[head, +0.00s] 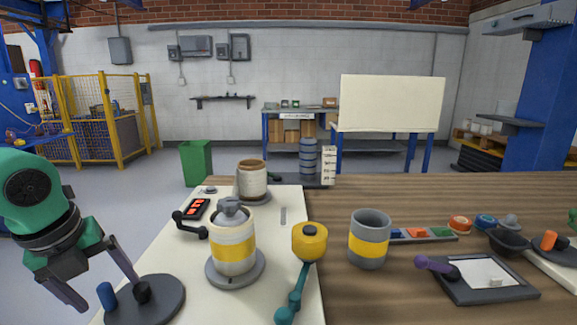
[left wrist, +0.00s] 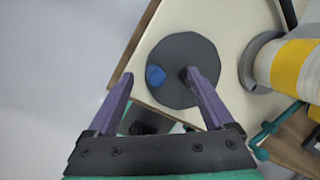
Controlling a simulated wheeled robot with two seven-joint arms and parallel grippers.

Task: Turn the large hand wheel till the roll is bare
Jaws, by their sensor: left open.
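The large hand wheel is a dark grey disc (head: 165,306) on the near left corner of the cream board, with an upright blue handle and a black hub. It also shows in the left wrist view (left wrist: 190,50). My left gripper (head: 106,291) is open, its fingers on either side of the blue handle (left wrist: 155,77); whether they touch it I cannot tell. One fingertip is close to the hub. A cream roll with a yellow band (head: 232,266) stands upright on a grey base, with a grey cap. A second cream roll (head: 252,182) stands behind it.
A yellow knob (head: 310,243) on a teal arm stands right of the banded roll. A grey cup with a yellow band (head: 369,240) and a grey tray (head: 480,291) are further right. A black crank (head: 190,228) lies beside a small red-lit display (head: 196,209).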

